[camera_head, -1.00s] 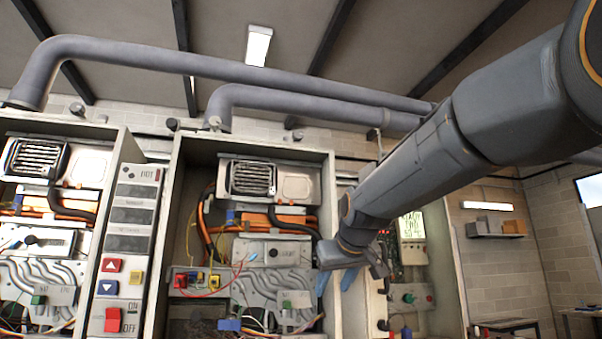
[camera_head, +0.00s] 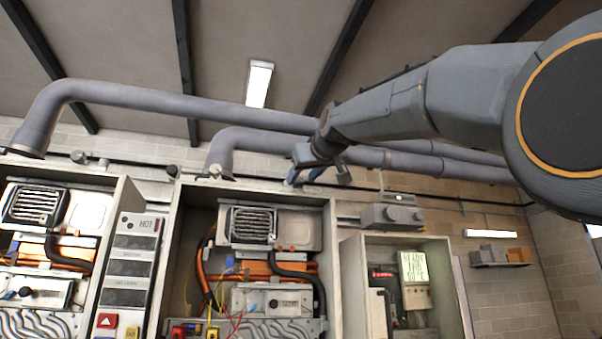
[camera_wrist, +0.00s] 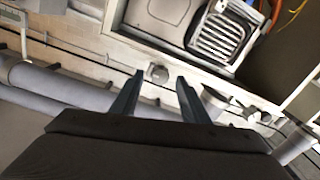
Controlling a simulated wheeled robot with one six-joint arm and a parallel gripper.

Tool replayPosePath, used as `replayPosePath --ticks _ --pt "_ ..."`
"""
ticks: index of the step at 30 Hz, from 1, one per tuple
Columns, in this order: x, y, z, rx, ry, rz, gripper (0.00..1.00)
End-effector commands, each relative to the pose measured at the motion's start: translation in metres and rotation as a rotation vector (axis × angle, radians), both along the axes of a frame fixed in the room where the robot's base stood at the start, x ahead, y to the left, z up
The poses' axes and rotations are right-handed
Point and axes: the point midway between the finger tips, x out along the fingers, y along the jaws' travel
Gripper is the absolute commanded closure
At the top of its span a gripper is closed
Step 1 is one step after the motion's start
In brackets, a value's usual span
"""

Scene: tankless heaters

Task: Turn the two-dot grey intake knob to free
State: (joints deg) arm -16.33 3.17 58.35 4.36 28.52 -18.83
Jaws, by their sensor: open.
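My gripper (camera_head: 304,179) is high above the right side of the middle heater cabinet, in front of the pipes, with its blue fingers apart and empty. In the wrist view, its two fingers (camera_wrist: 160,79) point toward a small grey round knob (camera_wrist: 158,73) on the wall rail. The knob appears between the fingertips, and no contact can be made out. Its dots and setting are too small to read. In the head view, my gripper seems to hide this knob.
Thick grey pipes (camera_head: 180,103) run along the wall. The middle heater cabinet (camera_head: 333,270) has a vent grille (camera_head: 252,225) inside. A grey wall box (camera_head: 392,216) stands right of the gripper, above a smaller open cabinet (camera_head: 352,275).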

Motion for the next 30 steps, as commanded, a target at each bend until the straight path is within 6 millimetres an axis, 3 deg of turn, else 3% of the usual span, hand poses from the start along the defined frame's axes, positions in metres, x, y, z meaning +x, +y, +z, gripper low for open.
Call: replayPosePath --ticks 6,15,23,30 --pt "0.018 0.006 0.000 -0.001 0.002 -0.001 0.59" --pt "0.020 0.006 -0.001 0.000 0.001 0.000 0.59" --pt "0.020 0.006 -0.001 0.000 0.001 0.000 1.00" --pt "0.020 0.006 -0.001 -0.019 -0.004 -0.001 1.00"
